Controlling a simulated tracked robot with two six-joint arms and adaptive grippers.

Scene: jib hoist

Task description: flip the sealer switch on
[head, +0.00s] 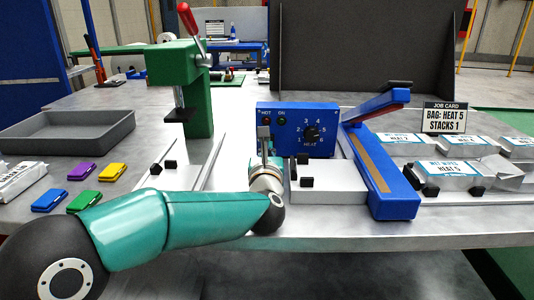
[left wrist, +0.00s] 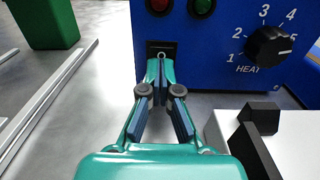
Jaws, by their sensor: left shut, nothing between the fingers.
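The blue sealer control box (head: 290,147) stands at the table's middle, with HOT and ON lamps and a black heat dial (head: 311,134). In the left wrist view its dial (left wrist: 268,46) seems to point near 5. The red lamp (left wrist: 160,5) and green lamp (left wrist: 203,7) look dim. The switch (left wrist: 160,54), a small metal lever on a black plate, sits below the lamps. My left gripper (left wrist: 158,68) is shut and empty, its fingertips right in front of the switch; I cannot tell whether they touch. In the head view my left gripper (head: 264,138) partly hides the switch area.
The blue sealer arm (head: 378,165) stands right of the box. A job card (head: 443,117) reads heat 5, stacks 1. Labelled bags (head: 446,172) lie at right. A green press (head: 190,90), grey tray (head: 65,132) and coloured clips (head: 82,171) are at left.

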